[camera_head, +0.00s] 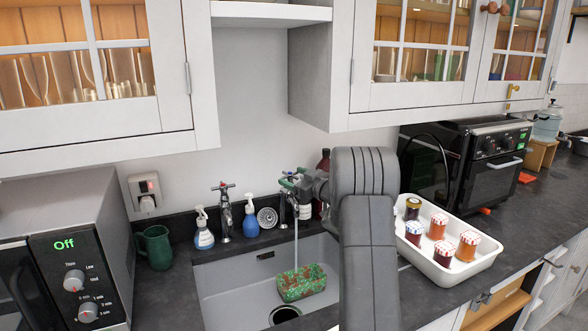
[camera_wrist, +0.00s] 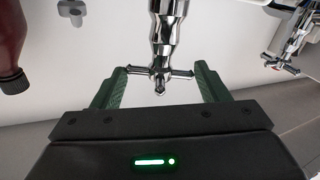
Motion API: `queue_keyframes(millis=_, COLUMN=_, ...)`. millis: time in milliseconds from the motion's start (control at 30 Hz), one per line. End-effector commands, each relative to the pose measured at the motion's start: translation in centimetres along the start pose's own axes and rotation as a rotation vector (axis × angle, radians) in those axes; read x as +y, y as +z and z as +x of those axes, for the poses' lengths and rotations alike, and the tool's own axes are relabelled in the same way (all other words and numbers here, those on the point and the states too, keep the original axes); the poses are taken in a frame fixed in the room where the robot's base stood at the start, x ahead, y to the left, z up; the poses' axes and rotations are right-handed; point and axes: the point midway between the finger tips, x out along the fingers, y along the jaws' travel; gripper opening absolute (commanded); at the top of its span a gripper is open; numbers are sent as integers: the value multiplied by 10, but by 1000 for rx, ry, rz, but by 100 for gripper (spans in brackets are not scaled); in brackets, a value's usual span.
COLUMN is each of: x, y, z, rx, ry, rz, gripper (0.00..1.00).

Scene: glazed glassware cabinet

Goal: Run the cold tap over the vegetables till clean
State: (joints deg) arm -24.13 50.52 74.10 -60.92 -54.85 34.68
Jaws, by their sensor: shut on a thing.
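The right-hand tap (camera_head: 284,212) stands behind the sink (camera_head: 225,284), and a thin stream of water (camera_head: 296,250) falls from it. Below the stream, a green, box-shaped thing with reddish-brown patches (camera_head: 302,283) lies in the sink; I cannot make out separate vegetables. My gripper (camera_head: 292,181) is at the top of this tap. In the wrist view, the tap's chrome cross handle (camera_wrist: 160,75) sits between my green fingers (camera_wrist: 160,84), its bar touching both. The gripper is shut on the handle. My arm hides the sink's right part.
Another tap (camera_head: 225,215), two blue-and-white bottles (camera_head: 204,232) and a green jug (camera_head: 154,247) stand left of the running tap. A white tray (camera_head: 455,275) with several jars is on the right. Wall cabinets (camera_head: 320,80) hang above.

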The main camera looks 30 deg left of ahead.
Motion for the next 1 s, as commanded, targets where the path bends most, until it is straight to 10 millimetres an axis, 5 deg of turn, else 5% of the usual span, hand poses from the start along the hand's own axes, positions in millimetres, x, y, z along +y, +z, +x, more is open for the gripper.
queue_keyframes(millis=533, x=2, y=-1, z=0, rx=20, ry=-91, rz=2, gripper=45)
queue_keyframes(millis=567, x=2, y=-1, z=0, rx=20, ry=-91, rz=2, gripper=72)
queue_keyframes(millis=667, x=2, y=-1, z=0, rx=20, ry=-90, rz=1, gripper=89)
queue_keyframes(millis=1000, x=3, y=0, z=-4, rx=18, ry=-89, rz=1, gripper=89)
